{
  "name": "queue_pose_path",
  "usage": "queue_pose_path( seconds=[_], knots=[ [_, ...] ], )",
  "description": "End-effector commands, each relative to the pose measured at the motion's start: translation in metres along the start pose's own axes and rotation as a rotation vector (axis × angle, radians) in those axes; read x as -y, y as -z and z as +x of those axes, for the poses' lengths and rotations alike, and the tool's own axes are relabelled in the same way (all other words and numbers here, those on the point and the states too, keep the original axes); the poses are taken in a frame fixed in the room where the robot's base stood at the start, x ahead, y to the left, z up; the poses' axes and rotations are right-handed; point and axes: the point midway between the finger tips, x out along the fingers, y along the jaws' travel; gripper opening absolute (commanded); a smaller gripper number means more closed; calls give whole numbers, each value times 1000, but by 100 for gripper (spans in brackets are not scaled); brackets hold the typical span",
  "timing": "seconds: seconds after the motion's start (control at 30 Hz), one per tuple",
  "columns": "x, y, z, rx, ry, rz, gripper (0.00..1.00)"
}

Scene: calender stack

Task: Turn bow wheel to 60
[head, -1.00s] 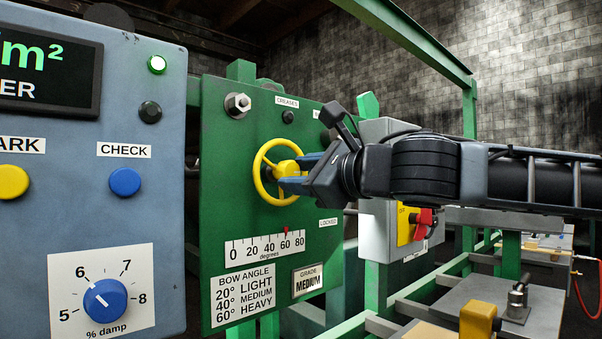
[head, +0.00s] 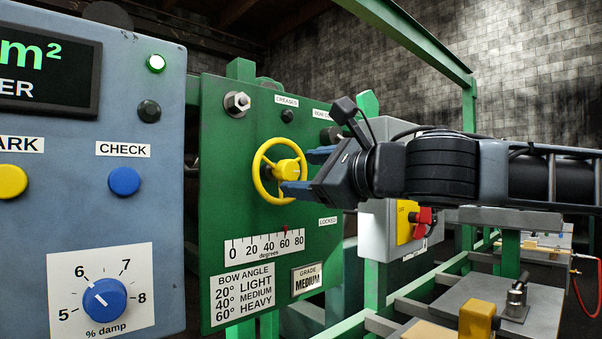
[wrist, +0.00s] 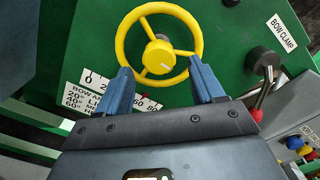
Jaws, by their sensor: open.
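The yellow bow wheel (head: 258,170) is mounted on the green panel (head: 222,125); it also shows in the wrist view (wrist: 123,45). My gripper (head: 306,171) is just right of the wheel in the head view, with its blue fingers spread apart and nothing between them. In the wrist view my gripper (wrist: 160,82) has its fingers at the wheel's near edge; whether they touch cannot be told. The bow angle scale (head: 264,248) runs from 0 to 80 degrees, and its red pointer (head: 285,229) stands at about 60. The bow angle card (head: 242,292) lists 60° as heavy.
A blue-grey panel (head: 70,190) with a damp knob (head: 105,300) stands at the left. A bow clamp lever (wrist: 264,75) with a red tip is right of the wheel. A grey box with a red and yellow switch (head: 412,221) stands behind my arm.

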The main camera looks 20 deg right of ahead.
Motion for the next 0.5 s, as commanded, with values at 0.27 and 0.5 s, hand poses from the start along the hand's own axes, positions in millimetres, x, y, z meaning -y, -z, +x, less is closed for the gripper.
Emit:
queue_pose_path(
  seconds=[0.27,0.5],
  knots=[
    [1,1,-45,-2,0,-1,68],
    [0,0,-60,-1,-1,0,68]
  ],
)
